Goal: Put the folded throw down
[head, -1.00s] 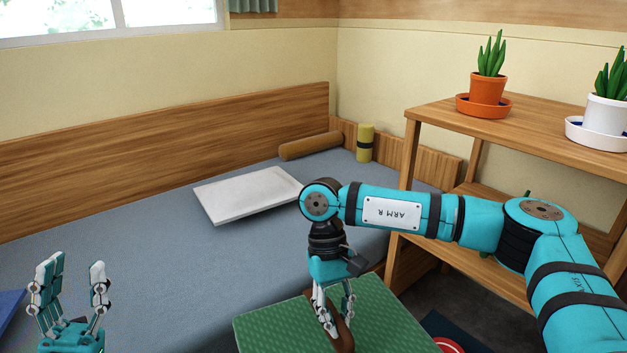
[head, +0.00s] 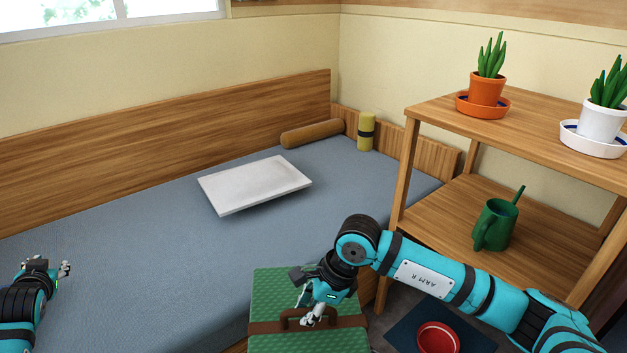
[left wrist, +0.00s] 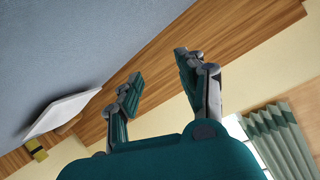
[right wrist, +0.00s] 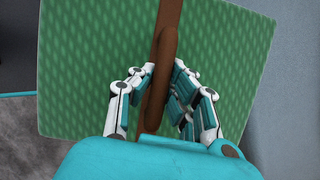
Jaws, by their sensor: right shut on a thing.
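The folded throw (head: 270,287) is a green, textured, squarish bundle with a brown strap and handle, at the bottom middle of the head view. It also fills much of the right wrist view (right wrist: 85,60). My right gripper (head: 308,316) is shut on the throw's brown handle, with a finger on either side of it in the right wrist view (right wrist: 158,80). The throw's underside is hidden, so I cannot tell whether it touches anything below. My left gripper (head: 50,266) is at the far left over the bed, and its fingers are apart and empty in the left wrist view (left wrist: 155,75).
The grey-blue bed (head: 130,255) has a wide clear surface. A white slab (head: 255,184), a brown bolster (head: 312,133) and a yellow roll (head: 366,132) are on it. A wooden shelf (head: 440,205) holds a green watering can (head: 495,225) and potted plants. A red bowl (head: 437,338) sits low on a dark mat.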

